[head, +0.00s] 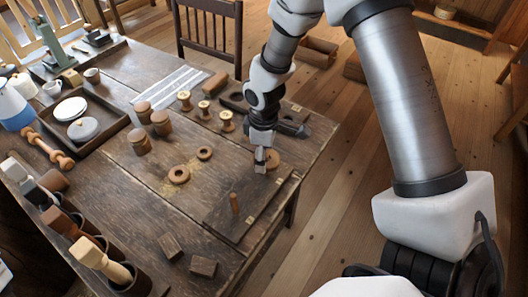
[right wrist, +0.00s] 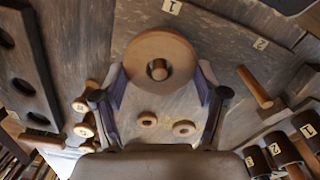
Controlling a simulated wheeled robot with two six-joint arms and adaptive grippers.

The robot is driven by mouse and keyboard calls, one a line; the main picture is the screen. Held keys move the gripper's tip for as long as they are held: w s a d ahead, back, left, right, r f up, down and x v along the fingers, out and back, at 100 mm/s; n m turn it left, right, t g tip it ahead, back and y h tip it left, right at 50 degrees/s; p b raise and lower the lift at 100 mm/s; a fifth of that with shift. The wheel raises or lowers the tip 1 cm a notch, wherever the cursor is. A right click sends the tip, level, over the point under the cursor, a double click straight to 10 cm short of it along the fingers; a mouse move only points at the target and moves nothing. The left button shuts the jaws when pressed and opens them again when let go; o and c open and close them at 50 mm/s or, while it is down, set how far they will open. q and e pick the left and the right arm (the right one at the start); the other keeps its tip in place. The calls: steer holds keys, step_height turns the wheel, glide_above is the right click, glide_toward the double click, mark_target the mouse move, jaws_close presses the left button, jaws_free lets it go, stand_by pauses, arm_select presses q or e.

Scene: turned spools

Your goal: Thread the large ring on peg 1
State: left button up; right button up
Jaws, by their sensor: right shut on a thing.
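The large ring (right wrist: 136,50), a flat wooden disc with a centre hole, is between the fingertips of my right gripper (right wrist: 161,78), which is shut on it. In the head view part of the ring (head: 273,159) shows beside the right gripper (head: 260,160), over the dark board (head: 218,209). In the wrist view the end of peg 1 (right wrist: 158,69) shows inside the ring's hole, near the label 1. I cannot tell how far down the ring is. Peg 2 (right wrist: 255,87) stands bare; it also shows in the head view (head: 235,203). My left gripper is out of view.
Several spools (head: 227,122) and a dark holed rack (head: 290,127) stand behind. Two wooden blocks (head: 203,266) lie near the front edge. Labelled cups with tools line the left front.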

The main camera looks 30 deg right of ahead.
steer(key=shift+f, duration=0.1)
steer(key=o, duration=1.2)
steer(key=shift+c, duration=0.2)
step_height(320, 180, up, 10)
steer(key=p, duration=1)
